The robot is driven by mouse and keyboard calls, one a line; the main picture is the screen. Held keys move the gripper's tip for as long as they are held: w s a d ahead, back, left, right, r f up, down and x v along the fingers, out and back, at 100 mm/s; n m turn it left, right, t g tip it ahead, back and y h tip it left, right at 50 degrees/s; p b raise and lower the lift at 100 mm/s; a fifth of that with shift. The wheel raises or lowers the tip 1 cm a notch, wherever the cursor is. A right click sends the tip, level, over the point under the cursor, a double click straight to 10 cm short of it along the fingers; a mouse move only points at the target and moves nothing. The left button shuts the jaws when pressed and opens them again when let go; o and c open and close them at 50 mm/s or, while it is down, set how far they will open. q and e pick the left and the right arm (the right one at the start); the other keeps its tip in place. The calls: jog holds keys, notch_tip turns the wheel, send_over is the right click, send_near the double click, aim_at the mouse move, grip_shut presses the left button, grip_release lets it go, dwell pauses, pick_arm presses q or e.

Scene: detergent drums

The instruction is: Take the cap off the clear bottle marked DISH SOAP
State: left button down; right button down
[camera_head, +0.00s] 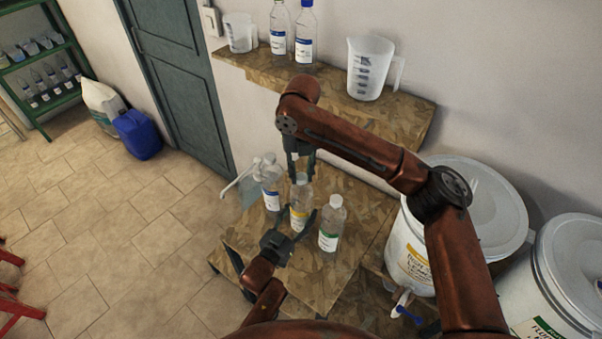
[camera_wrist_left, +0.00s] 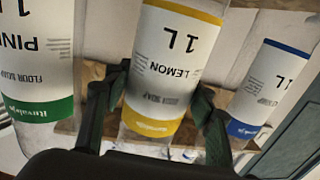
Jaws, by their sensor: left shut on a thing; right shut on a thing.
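The clear bottle with a yellow-banded label (camera_head: 299,216) stands in the middle of a low wooden table. In the left wrist view its label (camera_wrist_left: 172,72) reads LEMON and 1 L, upside down; the smaller print is too blurred to read. My left gripper (camera_head: 299,225) is shut around the bottle's body, one finger on each side; it also shows in the left wrist view (camera_wrist_left: 158,105). My right gripper (camera_head: 301,175) points down from above, shut on the pale cap (camera_head: 302,178) at the bottle's top. Its fingers partly hide the cap, so I cannot tell whether it is loose.
A green-labelled bottle (camera_head: 331,225) stands close on the right, a blue-labelled pump bottle (camera_head: 270,188) close on the left. A wall shelf (camera_head: 410,114) above holds bottles and measuring jugs. Large white drums (camera_head: 410,245) stand at the right.

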aim_at(302, 176)
jog(key=shift+r, duration=0.2)
dwell(0.6)
jog(key=shift+r, duration=0.9)
jog(key=shift+r, duration=2.05)
pick_arm(q)
jog(key=c, duration=0.8)
grip_release()
jog(key=shift+s, duration=0.1)
pick_arm(e)
jog(key=shift+d, duration=0.1)
